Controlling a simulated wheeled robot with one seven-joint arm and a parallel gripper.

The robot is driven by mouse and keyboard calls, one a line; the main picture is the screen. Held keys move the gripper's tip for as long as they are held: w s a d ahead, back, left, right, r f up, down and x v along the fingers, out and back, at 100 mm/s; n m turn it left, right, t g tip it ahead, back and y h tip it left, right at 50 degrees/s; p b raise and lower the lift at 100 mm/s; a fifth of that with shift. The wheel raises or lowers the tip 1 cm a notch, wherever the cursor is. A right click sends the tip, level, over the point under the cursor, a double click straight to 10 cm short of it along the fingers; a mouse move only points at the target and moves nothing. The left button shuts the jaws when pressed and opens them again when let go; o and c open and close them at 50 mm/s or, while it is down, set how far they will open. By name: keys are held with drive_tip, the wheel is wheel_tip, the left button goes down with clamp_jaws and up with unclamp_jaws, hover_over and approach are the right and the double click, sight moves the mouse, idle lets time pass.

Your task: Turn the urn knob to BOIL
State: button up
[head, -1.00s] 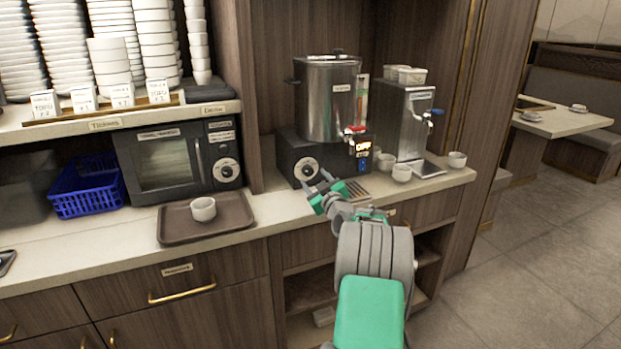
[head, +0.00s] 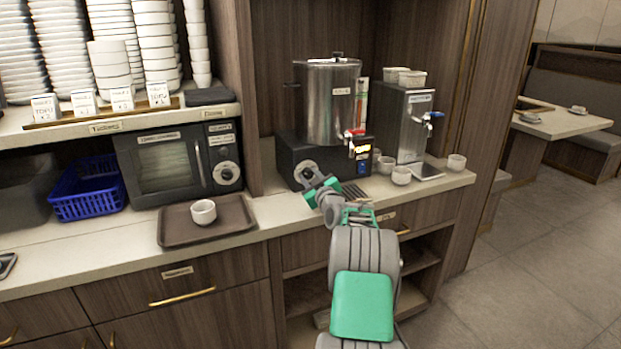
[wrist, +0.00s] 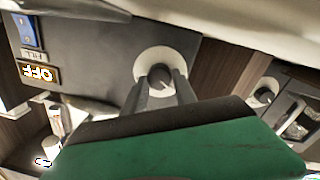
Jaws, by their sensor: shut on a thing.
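The urn (head: 328,100) is a steel cylinder on a dark base (head: 290,152). Its knob (head: 305,172) sits on the base's front, partly hidden by my gripper in the head view. In the wrist view the knob (wrist: 160,75) is dark, inside a pale round dial (wrist: 146,62), with the fingers on either side. My gripper (wrist: 160,92) is shut on the knob. The urn's display (wrist: 38,74) appears upside down in the wrist view and seems to read OFF. The dial's markings are too small to read.
A red-handled tap (head: 352,133) is to the knob's right. White cups (head: 401,176) and a steel dispenser (head: 415,125) stand further right. A brown tray (head: 235,236) with a white cup (head: 203,211) lies left, before the microwave (head: 165,165).

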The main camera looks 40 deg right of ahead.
clamp_jaws()
